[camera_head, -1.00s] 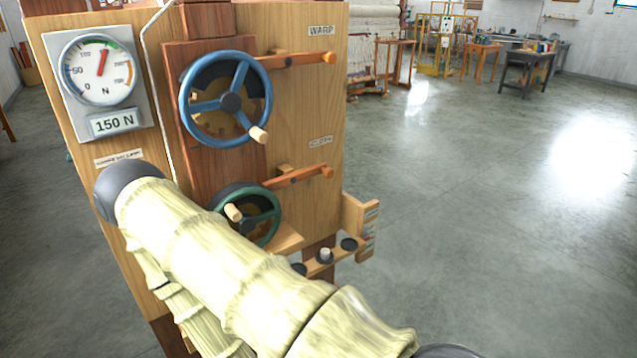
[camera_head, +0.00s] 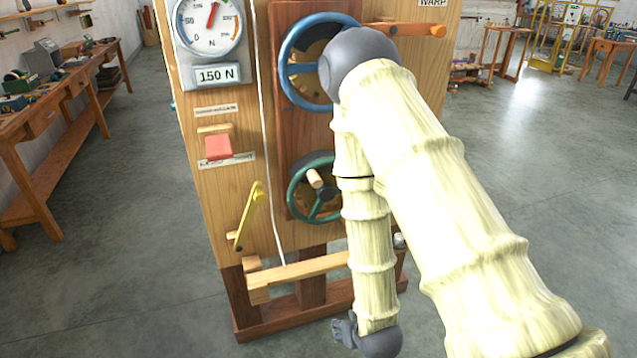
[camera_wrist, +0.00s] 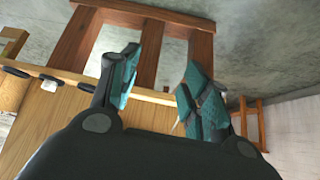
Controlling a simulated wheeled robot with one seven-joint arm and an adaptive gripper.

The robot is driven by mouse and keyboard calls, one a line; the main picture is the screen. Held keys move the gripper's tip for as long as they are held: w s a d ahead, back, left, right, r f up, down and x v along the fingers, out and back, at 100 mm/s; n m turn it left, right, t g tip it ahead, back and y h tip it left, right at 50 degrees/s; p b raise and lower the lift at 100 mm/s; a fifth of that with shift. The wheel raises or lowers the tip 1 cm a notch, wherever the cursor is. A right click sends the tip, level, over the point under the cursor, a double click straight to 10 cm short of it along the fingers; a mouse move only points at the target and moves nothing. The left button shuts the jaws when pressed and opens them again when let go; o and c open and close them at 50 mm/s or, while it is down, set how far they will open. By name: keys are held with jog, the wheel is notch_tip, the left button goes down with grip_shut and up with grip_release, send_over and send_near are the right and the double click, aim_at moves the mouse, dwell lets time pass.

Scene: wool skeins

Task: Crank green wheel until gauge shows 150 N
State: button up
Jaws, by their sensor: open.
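The green wheel (camera_head: 291,190) is on the lower part of the wooden panel, with a pale crank peg (camera_head: 314,178) at its upper left. My arm hides its right edge. The round gauge (camera_head: 195,38) sits at upper left; its red needle points just right of straight up. The plate (camera_head: 217,75) below it reads 150 N. In the wrist view my gripper (camera_wrist: 161,86) is open, with nothing between its teal fingers. It is clear of the green wheel, which does not show in that view.
A blue wheel (camera_head: 287,52) is above the green one, partly behind my arm. A red block (camera_head: 218,147) and a yellow lever (camera_head: 248,215) are on the panel's left. A wooden bar (camera_head: 300,271) juts low in front. A workbench (camera_head: 70,130) stands left; floor between is clear.

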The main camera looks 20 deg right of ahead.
jog(key=w+r+t+b, duration=0.2)
jog(key=w+r+t, duration=0.3)
jog(key=w+r, duration=0.6)
jog(key=t+b, duration=0.1)
jog(key=t, duration=0.4)
send_near(318, 183)
jog(key=w, duration=0.2)
jog(key=shift+y, duration=0.4)
jog(key=w+p, duration=0.1)
jog(key=w, duration=0.9)
jog(key=shift+w+f, duration=0.15)
jog(key=shift+w, duration=0.25)
grip_shut()
